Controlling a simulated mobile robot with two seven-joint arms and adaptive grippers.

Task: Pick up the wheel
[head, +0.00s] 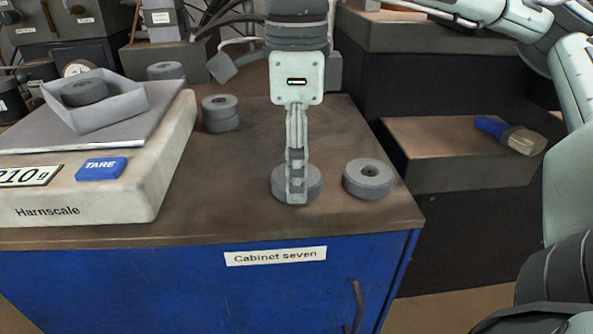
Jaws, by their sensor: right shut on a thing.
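A grey round wheel (311,184) with a flat top is on the brown cabinet top, near its front edge. My right gripper (297,190) points straight down over this wheel and is shut on it, its fingers covering the middle of the wheel. I cannot tell whether the wheel is clear of the surface. A second grey wheel (369,179) with a dark centre hole lies just to the right, apart from the gripper. My left gripper is not in view.
A scale (165,165) stands at the left, with a grey tray (125,105) holding another wheel (84,92). Stacked wheels (220,113) stand behind the gripper to the left. A blue-handled brush (510,134) lies on a lower ledge at right. The cabinet (190,295) front drops away close by.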

